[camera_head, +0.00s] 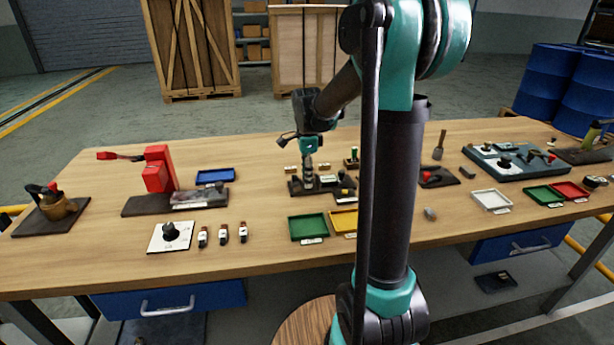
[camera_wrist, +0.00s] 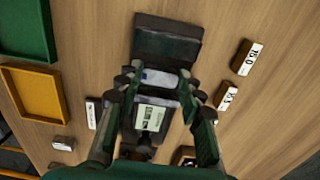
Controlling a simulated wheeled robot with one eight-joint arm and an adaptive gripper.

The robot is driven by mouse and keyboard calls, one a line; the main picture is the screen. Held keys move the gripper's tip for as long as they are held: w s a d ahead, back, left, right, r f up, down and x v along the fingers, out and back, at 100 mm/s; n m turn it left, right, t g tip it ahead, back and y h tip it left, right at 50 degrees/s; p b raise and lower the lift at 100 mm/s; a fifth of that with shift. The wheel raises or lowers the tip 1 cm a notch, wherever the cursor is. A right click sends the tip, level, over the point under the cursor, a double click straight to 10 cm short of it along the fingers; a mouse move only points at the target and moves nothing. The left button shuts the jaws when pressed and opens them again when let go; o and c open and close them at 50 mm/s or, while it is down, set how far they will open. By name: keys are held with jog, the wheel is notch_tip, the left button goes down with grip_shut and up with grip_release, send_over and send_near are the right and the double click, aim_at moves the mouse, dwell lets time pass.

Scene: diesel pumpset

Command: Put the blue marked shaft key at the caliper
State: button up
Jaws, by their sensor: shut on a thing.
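In the wrist view my gripper (camera_wrist: 159,80) is shut on a small pale grey bar with a blue mark, which I take to be the blue marked shaft key (camera_wrist: 158,78). It lies crosswise between the fingertips. Below it in the picture is a dark fixture with a pale label plate (camera_wrist: 151,118); a dark block (camera_wrist: 168,38) is above it. In the head view my gripper (camera_head: 308,178) points down over the dark base (camera_head: 328,187) at mid-table. The key is too small to tell there. I cannot tell for sure which part is the caliper.
Number-marked blocks (camera_wrist: 247,58) lie beside the fixture. A green tray (camera_head: 308,227) and a yellow tray (camera_head: 343,220) stand in front of it. A red press (camera_head: 157,170) and a blue tray (camera_head: 215,176) are to the left. Bare tabletop (camera_head: 270,200) lies between.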

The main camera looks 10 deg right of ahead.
jog(key=shift+f, duration=0.3)
jog(key=o, duration=1.3)
jog(key=shift+r, duration=3.5)
